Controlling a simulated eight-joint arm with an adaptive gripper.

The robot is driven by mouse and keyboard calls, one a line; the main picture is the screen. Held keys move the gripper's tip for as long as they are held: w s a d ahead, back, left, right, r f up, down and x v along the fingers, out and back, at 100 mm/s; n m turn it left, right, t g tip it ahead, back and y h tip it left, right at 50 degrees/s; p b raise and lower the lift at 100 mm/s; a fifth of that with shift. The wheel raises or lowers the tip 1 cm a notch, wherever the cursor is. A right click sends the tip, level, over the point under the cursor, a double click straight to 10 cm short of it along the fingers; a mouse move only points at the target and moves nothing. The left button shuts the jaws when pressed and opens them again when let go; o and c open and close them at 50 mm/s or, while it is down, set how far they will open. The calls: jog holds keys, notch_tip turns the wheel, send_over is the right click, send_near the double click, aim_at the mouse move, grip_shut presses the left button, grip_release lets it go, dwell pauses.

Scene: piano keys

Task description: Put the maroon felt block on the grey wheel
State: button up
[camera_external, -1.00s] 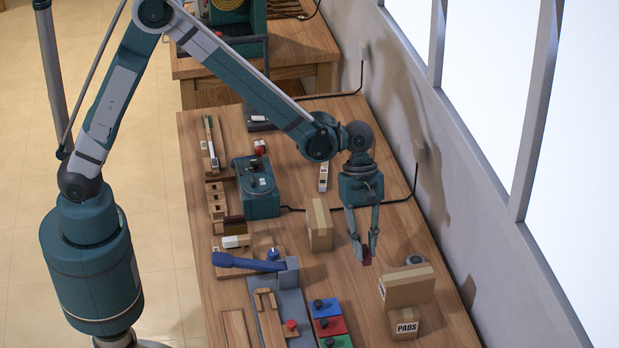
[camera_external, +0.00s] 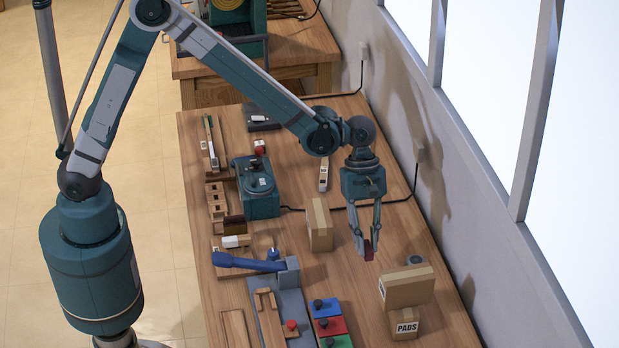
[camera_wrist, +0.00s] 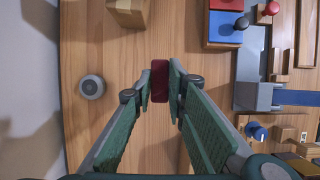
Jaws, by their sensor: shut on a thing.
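The maroon felt block (camera_external: 368,250) is gripped between the fingertips of my gripper (camera_external: 368,244), above the bench. In the wrist view the block (camera_wrist: 159,82) stands between the two green-lined fingers (camera_wrist: 160,88). A grey disc (camera_external: 259,184) lies on top of the teal machine at the left of the bench, well away from my gripper. A small round grey thing (camera_wrist: 92,87) also sits on the bench left of the block in the wrist view; it is partly hidden behind a carton in the external view (camera_external: 415,260). I cannot tell which is the grey wheel.
Stacked cartons (camera_external: 407,288) stand right of and in front of my gripper. A tall carton (camera_external: 320,225) stands to its left. Coloured boxes with knobs (camera_external: 328,322) and a blue-handled tool (camera_external: 248,263) lie at the front left. The wall is on the right.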

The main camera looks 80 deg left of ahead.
notch_tip(320, 180, up, 3)
jog(key=p, duration=0.2)
send_over(416, 259)
jog(key=shift+a, duration=0.1)
jog(key=shift+f, duration=0.15)
jog(key=shift+f, duration=3)
jog(key=shift+f+b, duration=0.4)
jog(key=shift+f, duration=1.5)
jog(key=shift+f, duration=0.2)
jog(key=o, duration=0.5)
jog(key=shift+o, duration=0.9)
